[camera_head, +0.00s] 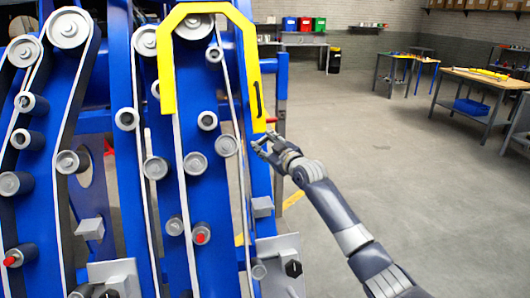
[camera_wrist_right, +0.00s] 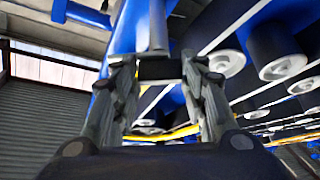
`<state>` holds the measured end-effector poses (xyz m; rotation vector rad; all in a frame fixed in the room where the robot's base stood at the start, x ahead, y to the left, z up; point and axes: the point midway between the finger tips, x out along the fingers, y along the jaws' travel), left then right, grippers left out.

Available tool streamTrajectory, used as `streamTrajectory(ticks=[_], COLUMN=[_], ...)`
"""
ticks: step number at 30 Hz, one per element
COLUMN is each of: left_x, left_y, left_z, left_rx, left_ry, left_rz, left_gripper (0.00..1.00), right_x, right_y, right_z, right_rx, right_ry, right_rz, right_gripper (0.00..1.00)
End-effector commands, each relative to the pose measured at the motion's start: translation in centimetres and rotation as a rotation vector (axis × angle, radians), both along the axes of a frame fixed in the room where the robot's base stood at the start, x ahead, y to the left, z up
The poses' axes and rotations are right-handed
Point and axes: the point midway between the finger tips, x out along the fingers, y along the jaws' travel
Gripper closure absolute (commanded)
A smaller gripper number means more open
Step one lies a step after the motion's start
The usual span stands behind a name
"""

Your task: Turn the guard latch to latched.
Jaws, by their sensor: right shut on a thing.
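The yellow guard (camera_head: 255,70) arches over pulleys on the blue harvester chassis. A dark slot-shaped mark shows on its right leg. My right gripper (camera_head: 262,143) is at the lower end of that leg. In the right wrist view my right gripper (camera_wrist_right: 160,72) is shut on a small dark block, which looks like the guard latch (camera_wrist_right: 158,69). A grey rod (camera_wrist_right: 158,25) rises from the block. In the head view the fingers hide the latch, and I cannot tell its turn angle. My left gripper is not in view.
Pulleys and belts cover the blue chassis panels (camera_head: 112,210) close to my right gripper's left. Open grey floor (camera_head: 400,190) lies to the right. A workbench with a blue bin (camera_head: 470,107) stands at the far right, and coloured bins (camera_head: 305,24) stand at the back.

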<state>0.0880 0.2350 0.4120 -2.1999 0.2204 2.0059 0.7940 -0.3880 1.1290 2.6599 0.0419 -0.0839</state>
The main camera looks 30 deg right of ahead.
Motion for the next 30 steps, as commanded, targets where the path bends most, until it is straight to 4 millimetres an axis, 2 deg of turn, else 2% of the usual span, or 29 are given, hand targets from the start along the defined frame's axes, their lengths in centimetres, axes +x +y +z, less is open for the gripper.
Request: streamTrajectory(ticks=[1, 16, 22, 30], left_x=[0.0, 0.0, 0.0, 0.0], left_y=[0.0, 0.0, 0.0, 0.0], left_z=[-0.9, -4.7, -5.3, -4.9], left_rx=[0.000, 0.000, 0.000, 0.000], left_ry=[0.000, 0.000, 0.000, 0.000], left_rz=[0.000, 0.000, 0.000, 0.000], left_gripper=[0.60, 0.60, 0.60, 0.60], right_x=[0.0, 0.2, 0.2, 0.3], right_y=[-0.4, -0.6, -0.5, -0.5], right_z=[-0.3, 0.3, 0.6, 0.9], right_rx=[-0.046, -0.433, -0.579, -0.741], right_ry=[0.010, 0.111, 0.151, 0.193], right_rz=[0.019, 0.256, 0.348, 0.445], right_gripper=[0.84, 0.84, 0.84, 0.84])
